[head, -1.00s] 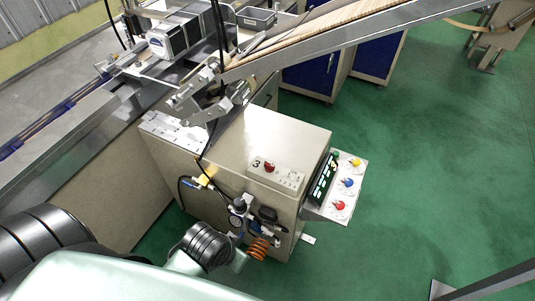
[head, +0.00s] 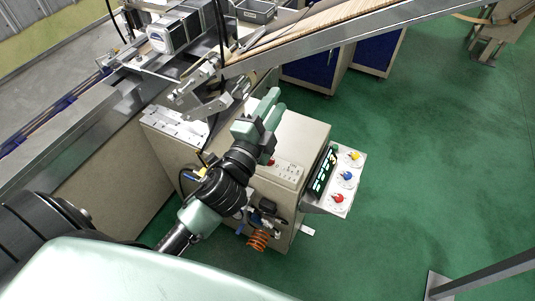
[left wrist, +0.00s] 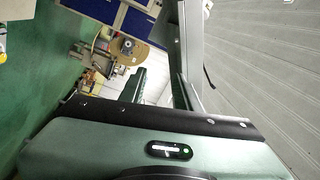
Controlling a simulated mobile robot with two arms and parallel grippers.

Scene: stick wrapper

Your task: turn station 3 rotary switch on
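The station 3 panel (head: 287,173) is a small pale box on top of the beige cabinet, in the head view. Its red knob (head: 272,162) is partly hidden behind my left gripper, and so is the "3" marking. My left gripper (head: 276,104) is above the cabinet top, up and left of the panel, and apart from the knob as far as I can tell. In the left wrist view its two green fingers (left wrist: 159,82) stand apart with nothing between them. The knob does not show there. My right gripper is not in view.
A side panel (head: 335,185) carries a lit green display and yellow (head: 355,155), blue (head: 346,175) and red (head: 338,198) knobs. A sloping metal conveyor (head: 350,38) passes above and behind the cabinet. Hoses and an orange coil (head: 257,240) are on its front.

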